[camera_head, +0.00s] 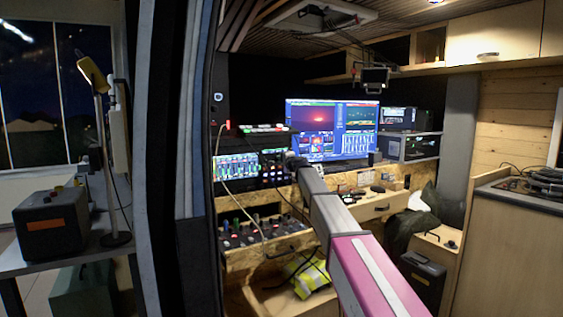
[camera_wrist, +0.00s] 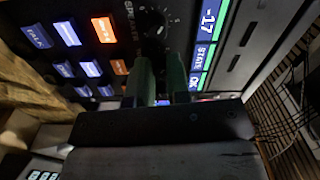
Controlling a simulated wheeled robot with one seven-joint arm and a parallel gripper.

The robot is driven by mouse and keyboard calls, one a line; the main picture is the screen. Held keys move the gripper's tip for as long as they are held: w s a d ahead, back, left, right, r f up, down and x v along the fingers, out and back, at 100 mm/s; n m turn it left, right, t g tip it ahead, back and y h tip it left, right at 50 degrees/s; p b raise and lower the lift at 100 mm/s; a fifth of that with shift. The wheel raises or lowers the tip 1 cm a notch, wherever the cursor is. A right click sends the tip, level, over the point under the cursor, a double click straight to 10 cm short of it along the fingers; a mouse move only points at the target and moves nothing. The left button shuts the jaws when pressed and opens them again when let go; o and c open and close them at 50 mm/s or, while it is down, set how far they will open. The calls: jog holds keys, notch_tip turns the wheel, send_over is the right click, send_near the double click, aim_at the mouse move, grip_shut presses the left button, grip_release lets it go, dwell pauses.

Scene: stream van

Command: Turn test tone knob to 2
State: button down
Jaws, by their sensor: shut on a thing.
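In the wrist view my gripper (camera_wrist: 162,75) reaches up to a dark control panel (camera_wrist: 190,12). Its two greenish fingers are a small gap apart and shut on a small control on the panel, taken to be the test tone knob. The knob is mostly hidden by the fingers, and its pointer and setting cannot be read. A round black knob (camera_wrist: 152,24) with a white number scale shows just beyond the fingertips. In the head view my gripper (camera_head: 293,160) is small and dark at the rack panel, right of the lit buttons (camera_head: 272,174).
Lit white and orange buttons (camera_wrist: 103,29) sit left of the fingers, and a lit display strip (camera_wrist: 207,45) is close on the right. In the head view a large monitor (camera_head: 332,128) stands behind the gripper, and an audio mixer (camera_head: 255,230) lies below.

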jog(key=shift+s+f+n, duration=0.1)
jog(key=shift+n, duration=3.7)
jog(key=c, duration=1.4)
grip_release()
jog(key=shift+s+d, duration=0.1)
jog(key=v, duration=1)
jog(key=shift+s+d, duration=0.2)
jog(key=shift+d, duration=0.1)
